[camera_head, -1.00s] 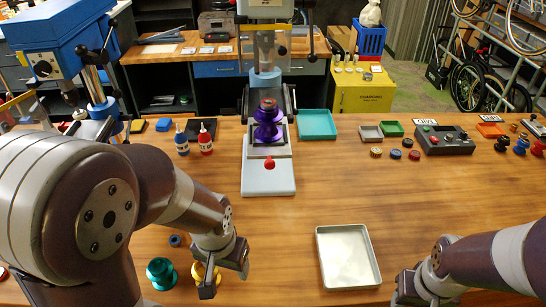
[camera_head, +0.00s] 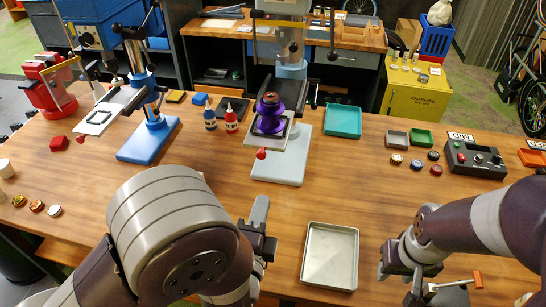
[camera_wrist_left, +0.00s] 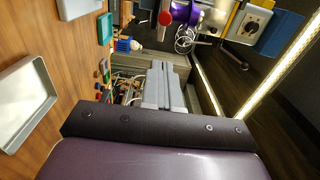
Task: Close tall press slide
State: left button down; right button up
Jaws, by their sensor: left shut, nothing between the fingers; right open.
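The grey press stands at the centre back of the table with its light grey base (camera_head: 280,170). Its slide (camera_head: 284,145) sticks out toward me, with a purple spool (camera_head: 270,113) on it and a red knob (camera_head: 261,153) at its front end. The spool (camera_wrist_left: 186,12) and red knob (camera_wrist_left: 165,17) also show at the top of the left wrist view. My left gripper (camera_head: 260,208) is shut and empty, in front of the press and apart from the knob; its fingers (camera_wrist_left: 165,85) lie together in the wrist view. My right gripper (camera_head: 408,285) is open at the lower right.
A blue press (camera_head: 150,138) at left also has its slide (camera_head: 101,115) out. Two small bottles (camera_head: 231,120) stand left of the grey press. A pale tray (camera_head: 330,255) lies between my grippers, and a teal tray (camera_head: 343,121) lies behind. The wood right of the base is clear.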

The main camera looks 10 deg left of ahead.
pick_arm(q)
jog(key=p, duration=0.4)
send_near(285, 126)
jog(key=shift+s+a+f, duration=0.3)
jog(key=shift+s+f, duration=0.35)
jog(key=shift+s, duration=0.25)
jog(key=shift+w+d+f, duration=0.1)
jog(key=shift+w+d, duration=0.05)
jog(key=shift+w, duration=0.3)
jog(key=w+b, duration=0.2)
jog(key=w, duration=0.4)
jog(key=w+b, duration=0.3)
jog(key=w, duration=0.3)
jog(key=shift+w+d+f, duration=0.2)
jog(key=shift+w+r, duration=0.1)
jog(key=shift+w, duration=0.05)
jog(key=shift+r, duration=0.1)
